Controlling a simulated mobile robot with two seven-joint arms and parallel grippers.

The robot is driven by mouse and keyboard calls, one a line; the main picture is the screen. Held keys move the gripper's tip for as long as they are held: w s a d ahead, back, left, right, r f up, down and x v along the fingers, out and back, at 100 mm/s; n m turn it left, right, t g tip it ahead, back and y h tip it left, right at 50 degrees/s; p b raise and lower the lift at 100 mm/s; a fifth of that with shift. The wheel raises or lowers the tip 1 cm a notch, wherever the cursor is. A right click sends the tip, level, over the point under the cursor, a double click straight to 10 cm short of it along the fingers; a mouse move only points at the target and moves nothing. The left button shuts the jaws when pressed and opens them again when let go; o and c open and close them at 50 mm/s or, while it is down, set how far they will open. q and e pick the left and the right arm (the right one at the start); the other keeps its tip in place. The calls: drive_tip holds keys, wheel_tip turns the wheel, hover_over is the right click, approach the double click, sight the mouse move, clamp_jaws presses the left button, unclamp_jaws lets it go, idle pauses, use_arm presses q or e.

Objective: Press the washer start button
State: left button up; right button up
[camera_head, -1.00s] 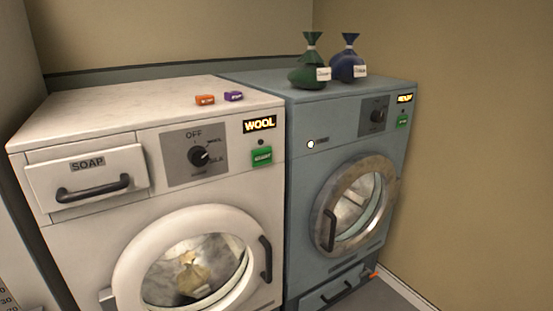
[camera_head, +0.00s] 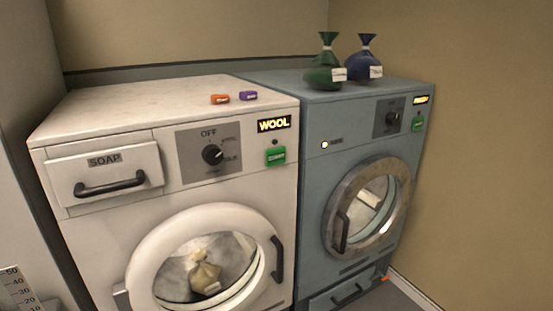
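The white washer (camera_head: 100,225) stands at the left with its round door (camera_head: 146,260) shut. A tan tied bag (camera_head: 204,275) shows behind the door glass. The green start button (camera_head: 275,156) is on the front panel at the upper right, below a lit display reading WOOL (camera_head: 274,124). The dial (camera_head: 212,154) sits left of the button on a grey plate. The soap drawer (camera_head: 105,178) is shut. Neither of my grippers is in view.
A blue-grey machine (camera_head: 315,180) stands right of the washer, its round door (camera_head: 338,205) shut. Green (camera_head: 326,72) and blue (camera_head: 364,68) bags stand on it. Orange (camera_head: 220,99) and purple (camera_head: 248,95) small boxes lie on the washer top. A wall (camera_head: 490,150) bounds the right.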

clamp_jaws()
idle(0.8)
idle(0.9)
